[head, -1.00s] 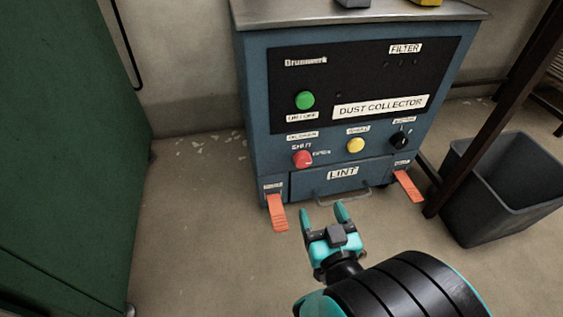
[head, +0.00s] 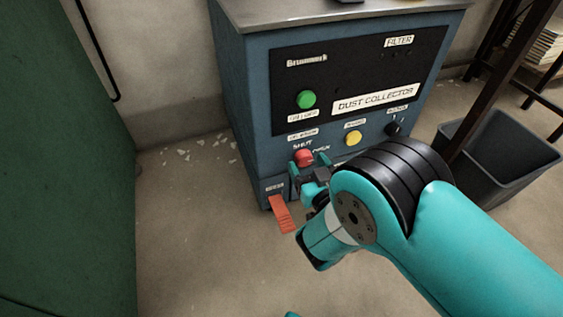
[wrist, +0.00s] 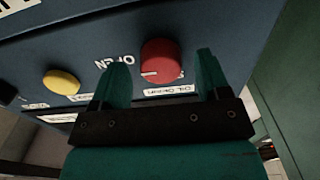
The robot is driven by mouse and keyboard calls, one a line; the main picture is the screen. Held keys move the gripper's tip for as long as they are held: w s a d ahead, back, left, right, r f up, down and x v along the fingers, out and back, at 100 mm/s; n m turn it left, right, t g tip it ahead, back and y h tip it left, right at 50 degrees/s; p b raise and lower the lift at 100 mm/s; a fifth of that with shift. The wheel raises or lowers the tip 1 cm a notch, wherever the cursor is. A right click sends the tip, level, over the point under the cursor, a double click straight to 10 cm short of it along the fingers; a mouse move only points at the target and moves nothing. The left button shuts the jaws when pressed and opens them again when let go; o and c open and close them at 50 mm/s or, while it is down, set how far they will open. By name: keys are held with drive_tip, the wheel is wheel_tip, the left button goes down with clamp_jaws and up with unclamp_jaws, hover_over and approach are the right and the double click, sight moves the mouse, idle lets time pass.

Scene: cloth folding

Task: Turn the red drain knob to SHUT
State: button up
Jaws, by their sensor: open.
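The red drain knob (head: 304,157) is on the lower front of the blue dust collector, with SHUT at its upper left and OPEN to its right. My gripper (head: 308,170) is open just in front of it, partly covering its lower side. In the wrist view, where the labels appear upside down, the knob (wrist: 160,60) lies between the fingertips (wrist: 163,66). A white mark shows at its lower left, on the OPEN label's side. The SHUT label is mostly hidden by a finger. I cannot tell whether the fingers touch the knob.
A yellow knob (head: 353,138) and a black knob (head: 394,129) sit to the right, and a green button (head: 306,99) above. An orange pedal (head: 282,214) juts out below. A grey bin (head: 497,155) stands right; a green cabinet (head: 65,180) stands left.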

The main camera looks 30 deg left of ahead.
drive_tip(key=shift+w+a, duration=0.15)
drive_tip(key=shift+w, duration=0.05)
drive_tip(key=c, duration=0.9)
